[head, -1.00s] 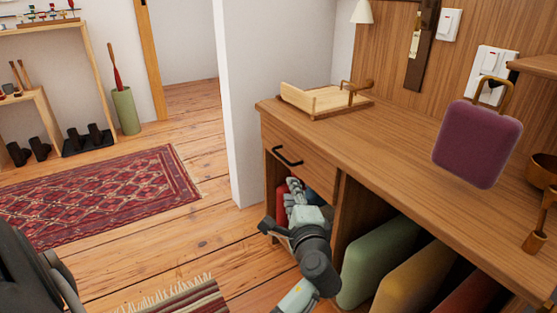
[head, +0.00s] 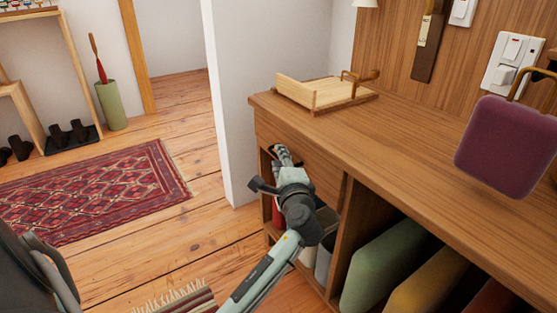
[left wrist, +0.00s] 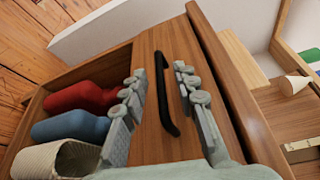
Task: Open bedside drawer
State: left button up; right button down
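The bedside drawer (head: 316,171) is a wooden front under the left end of the long wooden desk, and it looks shut. Its black bar handle (left wrist: 163,95) shows in the left wrist view. My left gripper (head: 283,153) is in front of the drawer, and its hand hides the handle in the head view. In the left wrist view my left gripper (left wrist: 159,78) is open, with one finger on each side of the handle. Gaps show between the fingers and the handle, so it is not gripped. My right gripper is not in view.
An open shelf below the drawer holds a red vase (left wrist: 85,96), a blue vase (left wrist: 72,128) and a pale woven basket (left wrist: 58,160). A wooden tray (head: 325,95) and a purple cushioned item (head: 508,147) are on the desk (head: 400,130). A white wall end (head: 240,100) stands left of it.

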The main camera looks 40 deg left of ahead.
pick_arm(q)
jog(key=shift+w+a, duration=0.35)
jog(key=shift+a, duration=0.1)
jog(key=shift+c, duration=0.3)
grip_shut()
